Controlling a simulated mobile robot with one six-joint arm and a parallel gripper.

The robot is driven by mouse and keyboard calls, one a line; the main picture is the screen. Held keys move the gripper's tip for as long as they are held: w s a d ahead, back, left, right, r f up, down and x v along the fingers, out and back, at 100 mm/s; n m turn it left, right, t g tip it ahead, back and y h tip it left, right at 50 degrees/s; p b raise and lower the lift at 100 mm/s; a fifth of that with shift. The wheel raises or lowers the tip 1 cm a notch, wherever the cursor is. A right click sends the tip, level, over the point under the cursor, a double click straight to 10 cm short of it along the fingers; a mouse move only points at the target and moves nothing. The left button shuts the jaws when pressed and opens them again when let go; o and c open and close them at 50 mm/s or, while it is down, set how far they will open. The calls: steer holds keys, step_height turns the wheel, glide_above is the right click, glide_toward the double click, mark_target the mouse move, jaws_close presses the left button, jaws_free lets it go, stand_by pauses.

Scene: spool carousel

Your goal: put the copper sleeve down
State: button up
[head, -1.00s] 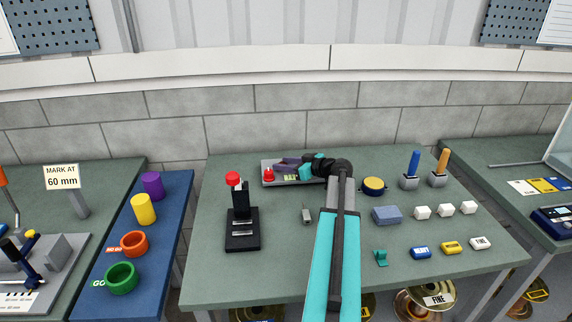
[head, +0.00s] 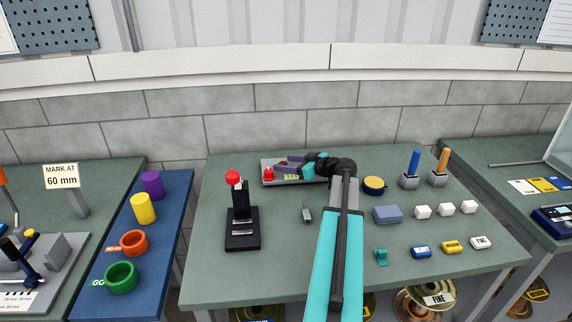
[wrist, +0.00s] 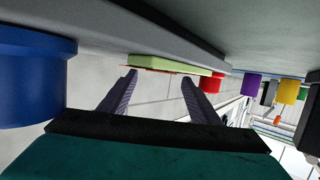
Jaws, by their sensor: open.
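My gripper (head: 280,164) is low over the grey tray (head: 264,180) at the back of the bench, its jaws apart. A small reddish-brown patch (head: 284,163) shows between the fingers in the head view. It may be the copper sleeve, but it is too small to be sure. In the wrist view the two dark fingers (wrist: 160,78) are spread, with no sleeve clearly between them. A pale green label (wrist: 165,65) with a thin orange-red edge lies beyond the fingertips.
A red knob (head: 268,174) stands at the tray's left end. A black stand with a red ball (head: 242,228) is left of my arm. A yellow-topped disc (head: 374,185) and a blue-grey block (head: 387,214) are on the right. Bare bench lies at the front left.

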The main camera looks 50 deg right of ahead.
steer(key=b+v, duration=0.2)
steer(key=v, duration=0.7)
steer(key=shift+s+r+b, duration=0.1)
steer(key=shift+s+b, duration=0.3)
steer(key=shift+s+r, duration=0.2)
steer(key=shift+s, duration=0.15)
steer(key=shift+r, duration=0.1)
